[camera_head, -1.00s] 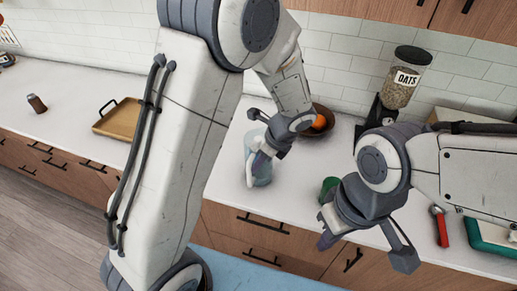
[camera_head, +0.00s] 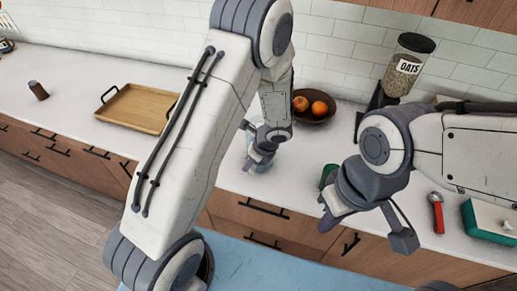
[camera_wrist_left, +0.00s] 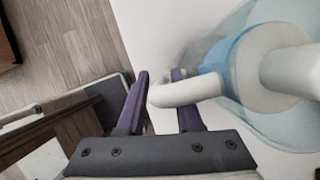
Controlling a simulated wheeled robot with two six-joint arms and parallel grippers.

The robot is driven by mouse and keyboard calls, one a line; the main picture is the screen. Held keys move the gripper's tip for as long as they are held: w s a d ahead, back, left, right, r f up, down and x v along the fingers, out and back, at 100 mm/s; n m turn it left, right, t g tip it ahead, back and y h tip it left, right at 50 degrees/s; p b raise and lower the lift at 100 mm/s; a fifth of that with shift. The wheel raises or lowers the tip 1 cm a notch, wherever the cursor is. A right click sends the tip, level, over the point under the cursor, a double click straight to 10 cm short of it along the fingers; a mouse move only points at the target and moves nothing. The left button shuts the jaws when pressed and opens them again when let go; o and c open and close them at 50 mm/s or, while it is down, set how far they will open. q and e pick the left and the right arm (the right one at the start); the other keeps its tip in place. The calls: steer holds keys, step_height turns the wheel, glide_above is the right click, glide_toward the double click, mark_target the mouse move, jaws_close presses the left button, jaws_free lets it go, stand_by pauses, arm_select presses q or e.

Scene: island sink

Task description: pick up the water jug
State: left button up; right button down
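The water jug (camera_head: 262,168) stands on the white counter, a translucent bluish vessel mostly hidden behind my left gripper (camera_head: 260,158) in the head view. In the left wrist view the jug (camera_wrist_left: 235,60) fills the right side, with a pale rounded lid and a white handle (camera_wrist_left: 190,92). The two purple fingers of my left gripper (camera_wrist_left: 160,100) are apart. The handle's end lies at the gap between them and overlaps the right finger; I cannot tell if it touches. My right gripper (camera_head: 330,212) hangs near the counter's front edge, with no object seen in it; its opening is unclear.
A dark bowl (camera_head: 313,112) with orange fruit stands behind the jug. A green cup (camera_head: 328,175) is close to my right gripper. An oats dispenser (camera_head: 404,75) is at the back right. A wooden tray (camera_head: 138,108) lies to the left, with clear counter around it.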

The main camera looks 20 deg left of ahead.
arm_select(q)
jaws_close()
steer(key=shift+r, duration=0.1)
stand_by(1.2)
